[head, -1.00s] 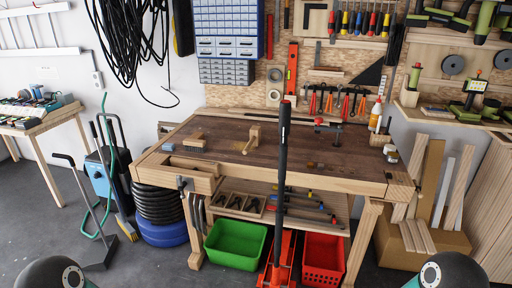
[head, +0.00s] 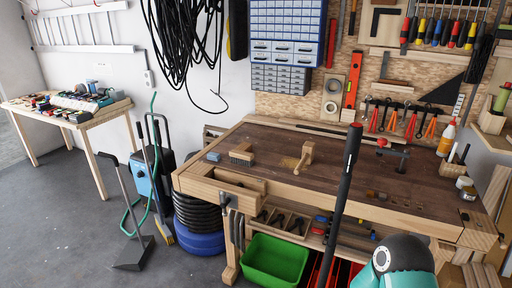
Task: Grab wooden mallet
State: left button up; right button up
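Neither of my grippers is in view. Only a teal and grey link of my own arm shows at the lower right, in front of the bench and well short of the mallet.
A long black pole (head: 343,185) rises in front of the bench, right of the mallet. A green bin (head: 274,262) is below. A blue block (head: 213,156), a red-and-black clamp (head: 393,151), a glue bottle (head: 446,139) and jars (head: 466,187) stand on the top.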

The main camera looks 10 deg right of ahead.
aim_at(309, 147)
jog(key=u, duration=0.2)
jog(key=i, duration=1.4)
jog(key=z, duration=0.45)
